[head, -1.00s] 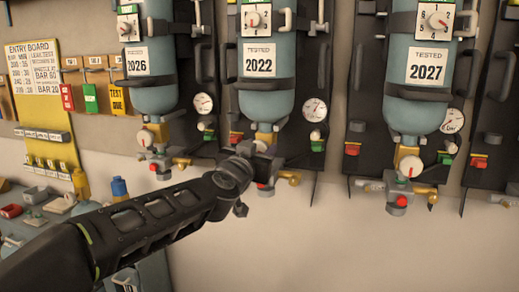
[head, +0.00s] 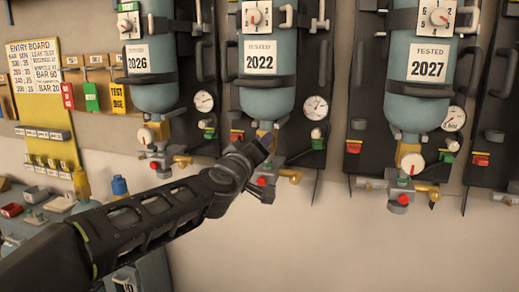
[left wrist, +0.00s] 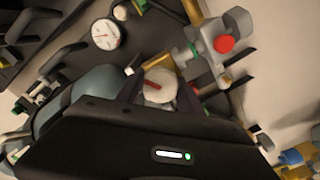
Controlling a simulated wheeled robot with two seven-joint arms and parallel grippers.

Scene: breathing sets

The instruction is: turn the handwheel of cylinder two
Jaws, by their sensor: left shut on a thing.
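The middle cylinder (head: 266,101), with a "TESTED 2022" label, hangs upside down on its dark backplate. My left gripper (head: 266,142) is at the valve under its neck and covers the handwheel in the head view. In the left wrist view the handwheel (left wrist: 160,86) is a pale round knob with a red mark, between the two dark fingers of my left gripper (left wrist: 160,92). The gripper is shut on it. The valve body with a red knob (left wrist: 224,44) shows beyond it. My right gripper is in neither view.
Cylinders labelled 2026 (head: 154,93) and 2027 (head: 416,108) hang on either side, with similar valves below. A round gauge (head: 316,107) sits right of the middle cylinder. A yellow entry board (head: 42,100) is at left. The wall below the valves is bare.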

